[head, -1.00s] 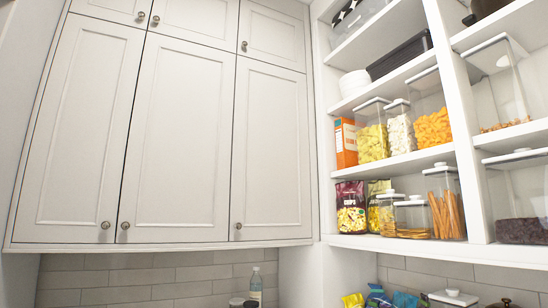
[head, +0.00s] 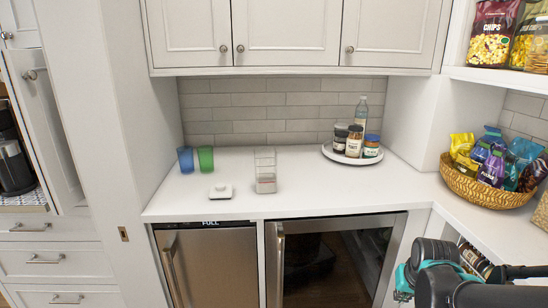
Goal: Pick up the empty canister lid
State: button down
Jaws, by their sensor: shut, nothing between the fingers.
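The white square canister lid (head: 220,192) lies flat on the white counter, with a round raised button on its top. The clear, tall canister (head: 265,172) stands upright and open just to the right of the lid, apart from it. It looks empty. Dark and teal links of my arm show at the lower right of the head view, far from the lid. I cannot make out my gripper's fingers there. Nothing covers the lid.
A blue cup (head: 186,160) and a green cup (head: 206,158) stand behind the lid to the left. A round white tray (head: 352,157) holds jars and a bottle. A wicker basket (head: 484,193) of snack bags is at the right. The counter (head: 310,195) right of the canister is clear.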

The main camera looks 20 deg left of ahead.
aim_at(220, 191)
jog(key=u, duration=1.3)
